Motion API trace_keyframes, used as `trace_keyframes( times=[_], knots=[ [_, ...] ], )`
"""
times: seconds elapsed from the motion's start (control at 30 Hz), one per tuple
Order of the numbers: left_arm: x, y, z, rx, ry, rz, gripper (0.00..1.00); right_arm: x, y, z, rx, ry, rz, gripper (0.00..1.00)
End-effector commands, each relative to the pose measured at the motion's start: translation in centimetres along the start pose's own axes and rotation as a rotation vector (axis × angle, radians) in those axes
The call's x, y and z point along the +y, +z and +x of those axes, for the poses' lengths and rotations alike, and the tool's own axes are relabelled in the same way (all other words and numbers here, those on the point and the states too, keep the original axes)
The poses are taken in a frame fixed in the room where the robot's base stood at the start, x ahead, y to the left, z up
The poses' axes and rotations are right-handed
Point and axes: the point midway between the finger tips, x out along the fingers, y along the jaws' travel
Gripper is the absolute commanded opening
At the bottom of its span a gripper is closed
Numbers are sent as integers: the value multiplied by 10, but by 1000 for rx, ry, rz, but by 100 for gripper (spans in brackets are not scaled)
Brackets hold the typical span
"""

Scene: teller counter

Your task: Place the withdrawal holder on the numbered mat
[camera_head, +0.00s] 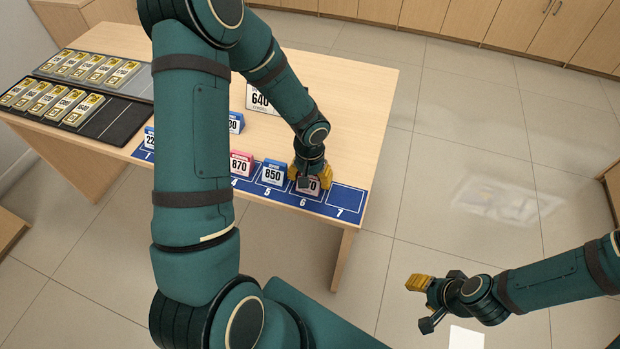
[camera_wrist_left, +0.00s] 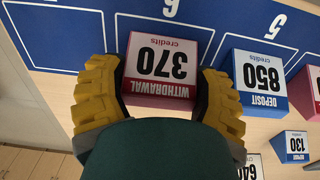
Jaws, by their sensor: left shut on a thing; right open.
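The numbered mat (camera_head: 345,199) is a blue strip along the table's front edge, with white outlined slots. My left gripper (camera_head: 311,180) is shut on the pink withdrawal holder marked 370 (camera_wrist_left: 160,62), one yellow finger on each side. The holder is at slot 6, largely covered by the gripper in the head view (camera_head: 311,187). I cannot tell whether its base touches the mat. My right gripper (camera_head: 423,304) is open and empty, over the floor at the lower right.
A blue 850 deposit holder (camera_head: 273,174) stands on slot 5 and a pink 870 holder (camera_head: 241,163) on slot 4. Slot 7 is bare. A blue 130 holder (camera_wrist_left: 292,145) and a 640 card (camera_head: 261,98) stand behind the mat. Trays of bundles (camera_head: 112,111) lie left.

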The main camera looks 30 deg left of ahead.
Motion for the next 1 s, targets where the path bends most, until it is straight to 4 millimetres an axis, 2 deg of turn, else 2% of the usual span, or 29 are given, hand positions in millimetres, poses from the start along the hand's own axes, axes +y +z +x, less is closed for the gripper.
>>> trace_keyframes(
  times=[0.33,0.37,0.4,0.77,0.87,1.0],
  knots=[
    [0,-1,3,2,0,0,31,1,0,4,2,0,0,47],
    [0,0,2,2,0,0,80,1,0,3,2,0,0,47],
    [0,0,1,2,0,0,89,1,0,2,2,0,0,47],
    [0,0,-3,1,0,0,89,-1,0,-2,0,0,0,47],
    [0,-2,-17,5,-1,0,89,-2,0,-6,-2,0,0,47],
    [0,-2,-46,7,1,0,89,-5,1,-14,-5,0,1,47]
  ],
)
